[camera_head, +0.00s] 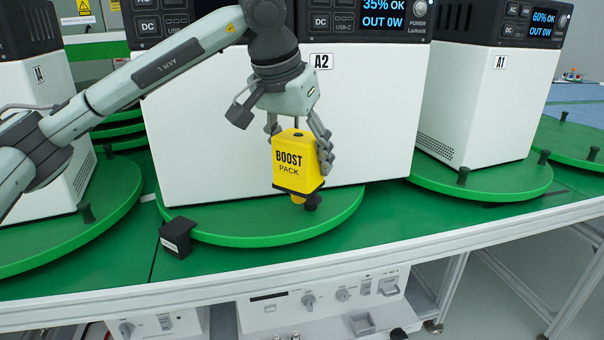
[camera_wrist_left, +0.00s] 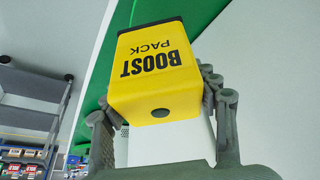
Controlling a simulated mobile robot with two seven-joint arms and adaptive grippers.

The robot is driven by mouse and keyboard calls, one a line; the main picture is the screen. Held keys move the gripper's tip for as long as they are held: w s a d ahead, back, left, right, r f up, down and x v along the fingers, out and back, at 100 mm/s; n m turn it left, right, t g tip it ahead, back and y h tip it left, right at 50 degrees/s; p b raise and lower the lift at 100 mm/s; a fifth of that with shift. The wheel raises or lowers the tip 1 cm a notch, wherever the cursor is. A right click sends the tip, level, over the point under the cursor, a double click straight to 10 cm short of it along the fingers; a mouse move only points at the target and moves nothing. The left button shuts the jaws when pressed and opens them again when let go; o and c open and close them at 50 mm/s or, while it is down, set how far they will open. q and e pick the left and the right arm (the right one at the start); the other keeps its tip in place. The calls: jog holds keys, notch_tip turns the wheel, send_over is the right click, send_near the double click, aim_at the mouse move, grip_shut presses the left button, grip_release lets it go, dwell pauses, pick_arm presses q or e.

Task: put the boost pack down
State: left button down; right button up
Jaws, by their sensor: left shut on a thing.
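The boost pack (camera_head: 296,163) is a yellow block with a dark base and black lettering. My left gripper (camera_head: 300,150) is shut on it and holds it upright in front of the white unit A2 (camera_head: 375,115). The pack overlaps the front part of the green turntable (camera_head: 260,232) in the head view; I cannot tell whether it touches anything below. In the left wrist view the pack (camera_wrist_left: 158,75) sits between the fingers, with its lettering upside down. A yellow bit shows under its base beside a dark peg. My right gripper is not in view.
A small black labelled block (camera_head: 178,237) stands on the green table at the left edge of the turntable. Unit A1 (camera_head: 485,100) stands on another turntable to the right, with dark pegs on its rim. A white bench edge (camera_head: 480,230) runs along the front.

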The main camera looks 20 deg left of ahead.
aim_at(291, 139)
pick_arm(q)
jog(key=shift+f, duration=1.8)
jog(key=shift+f, duration=0.1)
jog(key=shift+c, duration=2.3)
grip_release()
jog(key=shift+f, duration=0.1)
jog(key=v, duration=1.2)
jog(key=shift+s, duration=0.1)
